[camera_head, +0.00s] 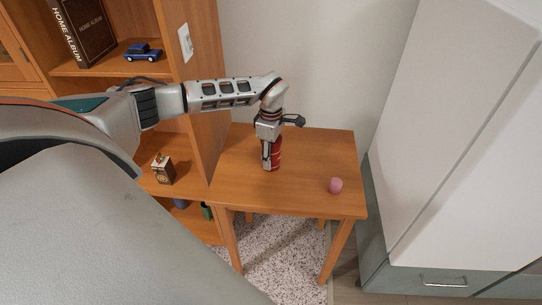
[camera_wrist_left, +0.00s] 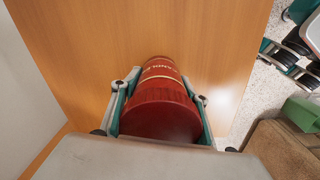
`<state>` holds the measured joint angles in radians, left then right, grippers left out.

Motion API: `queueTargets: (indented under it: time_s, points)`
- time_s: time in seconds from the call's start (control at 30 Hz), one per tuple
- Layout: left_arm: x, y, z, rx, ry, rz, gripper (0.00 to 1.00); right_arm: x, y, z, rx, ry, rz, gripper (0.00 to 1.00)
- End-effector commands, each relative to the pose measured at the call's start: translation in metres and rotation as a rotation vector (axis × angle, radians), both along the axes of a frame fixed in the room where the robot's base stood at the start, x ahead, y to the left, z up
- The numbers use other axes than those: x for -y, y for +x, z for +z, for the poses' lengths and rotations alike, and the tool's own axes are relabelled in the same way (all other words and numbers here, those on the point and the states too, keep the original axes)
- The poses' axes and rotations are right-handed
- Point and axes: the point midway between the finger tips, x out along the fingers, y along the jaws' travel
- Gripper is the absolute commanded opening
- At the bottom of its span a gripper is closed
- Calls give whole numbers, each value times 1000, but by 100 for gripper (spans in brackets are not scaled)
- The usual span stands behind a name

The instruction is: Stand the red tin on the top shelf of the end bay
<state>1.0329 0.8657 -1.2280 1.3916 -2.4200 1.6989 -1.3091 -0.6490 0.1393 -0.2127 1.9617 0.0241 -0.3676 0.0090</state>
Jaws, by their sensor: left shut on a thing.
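The red tin (camera_head: 277,152) is upright at the small wooden table (camera_head: 315,150), toward its back middle. My left gripper (camera_head: 267,160) reaches down from above and is shut on the tin. In the left wrist view the tin (camera_wrist_left: 160,108) lies between both fingers, with pale lettering and a light band around it. I cannot tell whether its base touches the tabletop. The wooden bookcase (camera_head: 205,60) stands left of the table. Its upper visible shelf (camera_head: 108,67) holds a blue toy car and a dark album. My right gripper is out of view.
A pink ball (camera_head: 335,185) sits near the table's front right. The blue toy car (camera_head: 143,52) and the "Home Album" book (camera_head: 88,30) take up part of the upper shelf. A small box (camera_head: 163,168) stands on a lower shelf. A white cabinet (camera_head: 450,110) is at right.

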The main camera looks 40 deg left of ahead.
Motion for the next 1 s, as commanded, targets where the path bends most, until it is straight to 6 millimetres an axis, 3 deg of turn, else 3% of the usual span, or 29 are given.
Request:
queueTargets:
  time_s: [0.13,0.17,0.2,0.63,0.77,1.0]
  points:
    - [0,0,-3,0,0,0,20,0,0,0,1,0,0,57]
    - [0,0,-3,-1,1,0,51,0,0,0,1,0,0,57]
    - [0,0,-3,-1,1,0,62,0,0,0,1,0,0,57]
    - [0,0,3,1,0,0,62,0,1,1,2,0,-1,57]
    - [-1,1,21,3,1,0,62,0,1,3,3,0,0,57]
    - [-1,1,71,4,1,-1,62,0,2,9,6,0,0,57]
